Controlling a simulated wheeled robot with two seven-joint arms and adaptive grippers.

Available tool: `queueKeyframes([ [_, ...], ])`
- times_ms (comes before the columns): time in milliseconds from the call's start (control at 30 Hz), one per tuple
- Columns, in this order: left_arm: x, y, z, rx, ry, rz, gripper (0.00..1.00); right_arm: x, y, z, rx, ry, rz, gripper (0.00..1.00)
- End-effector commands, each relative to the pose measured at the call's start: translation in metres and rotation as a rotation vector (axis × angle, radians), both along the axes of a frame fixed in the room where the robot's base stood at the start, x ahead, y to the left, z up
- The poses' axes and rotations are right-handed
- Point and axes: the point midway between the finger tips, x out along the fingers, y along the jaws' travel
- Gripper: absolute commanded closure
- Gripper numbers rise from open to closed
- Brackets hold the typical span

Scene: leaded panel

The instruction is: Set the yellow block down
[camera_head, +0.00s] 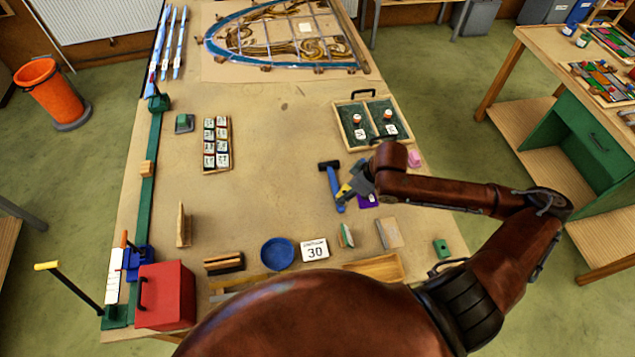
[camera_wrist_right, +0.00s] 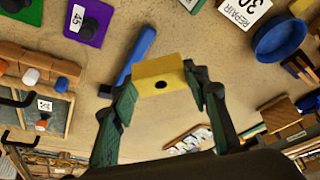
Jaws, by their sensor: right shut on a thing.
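A yellow block (camera_wrist_right: 159,83) with a dark round hole in its face sits between the fingers of my right gripper (camera_wrist_right: 159,92). Both fingers press on its ends. In the head view my right gripper (camera_head: 350,190) hangs over the right half of the workbench (camera_head: 285,180), just right of a blue-handled hammer (camera_head: 336,190). Only a little of the yellow block (camera_head: 344,190) shows there. The block appears held above the bench; its exact height cannot be told. My left gripper is not in view.
A purple mat (camera_head: 369,201) lies partly under the gripper. A blue bowl (camera_head: 277,253) and a white "30" card (camera_head: 315,250) stand nearer the front. A two-part wooden tray (camera_head: 373,115) lies behind. The bench's middle, left of the hammer, is clear.

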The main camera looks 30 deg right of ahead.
Motion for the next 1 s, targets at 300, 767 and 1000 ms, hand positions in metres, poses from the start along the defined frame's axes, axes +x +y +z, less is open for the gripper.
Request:
queueKeyframes([
  [300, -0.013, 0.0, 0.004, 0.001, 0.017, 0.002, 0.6, 0.072, 0.026, -0.035, 0.004, 0.0, -0.001, 0.79],
  [767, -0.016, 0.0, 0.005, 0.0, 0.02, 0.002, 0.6, 0.11, 0.038, -0.086, 0.002, 0.0, -0.001, 0.79],
  [1000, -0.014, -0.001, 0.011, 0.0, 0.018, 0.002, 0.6, 0.112, 0.038, -0.116, 0.001, 0.003, -0.002, 0.79],
])
